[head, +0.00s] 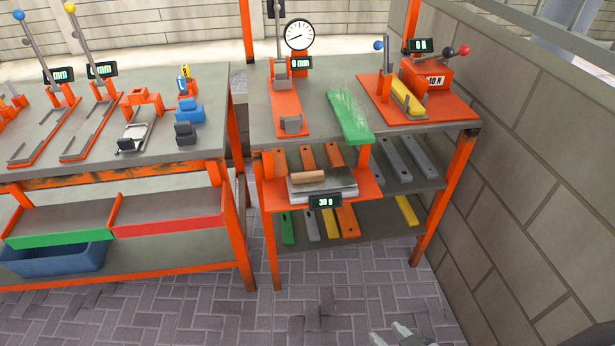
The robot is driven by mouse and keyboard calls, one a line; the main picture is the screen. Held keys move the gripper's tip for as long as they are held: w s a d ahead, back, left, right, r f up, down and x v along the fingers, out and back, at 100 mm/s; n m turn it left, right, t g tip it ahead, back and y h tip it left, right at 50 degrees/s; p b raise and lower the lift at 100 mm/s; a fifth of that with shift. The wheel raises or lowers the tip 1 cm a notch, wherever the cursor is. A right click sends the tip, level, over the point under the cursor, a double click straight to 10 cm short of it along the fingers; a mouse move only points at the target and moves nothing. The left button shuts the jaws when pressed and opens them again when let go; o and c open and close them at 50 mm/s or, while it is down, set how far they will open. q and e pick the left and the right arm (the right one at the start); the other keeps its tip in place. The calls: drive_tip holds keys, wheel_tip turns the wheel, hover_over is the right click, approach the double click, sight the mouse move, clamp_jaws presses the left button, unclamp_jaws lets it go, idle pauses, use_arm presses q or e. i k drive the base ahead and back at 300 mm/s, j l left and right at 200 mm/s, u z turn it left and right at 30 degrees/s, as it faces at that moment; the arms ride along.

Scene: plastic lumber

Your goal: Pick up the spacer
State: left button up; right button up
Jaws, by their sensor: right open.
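A tan cylinder (308,177), which looks like the spacer, lies on its side on the grey plate of a scale (330,189). The scale stands on an orange shelf at the front of the right bench, and its small display reads about 30 g. My right gripper (400,336) shows only in part at the bottom edge, low over the paving. It is open and empty, well in front of and below the cylinder, to its right. My left gripper is out of view.
The right bench (265,100) carries an orange press, a green plank (348,117) and a force tester (425,85). Coloured bars lie on shelves beneath. A left bench (70,165) has bins (55,258) below. A block wall bounds the right. The paved floor in front is clear.

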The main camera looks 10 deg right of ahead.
sight(314, 176)
drive_tip(key=i+j, duration=0.15)
drive_tip(key=j, duration=0.2)
drive_tip(key=i+j, duration=0.1)
drive_tip(key=j, duration=0.25)
drive_tip(key=i+j, duration=0.15)
drive_tip(key=j, duration=0.2)
drive_tip(key=i+j, duration=0.1)
drive_tip(key=j, duration=0.2)
drive_tip(key=i+j+z, duration=0.1)
drive_tip(key=j+z, duration=0.35)
drive_tip(key=j, duration=0.15)
drive_tip(key=z, duration=1.3)
drive_tip(key=i+z, duration=0.5)
drive_tip(key=i+l, duration=0.05)
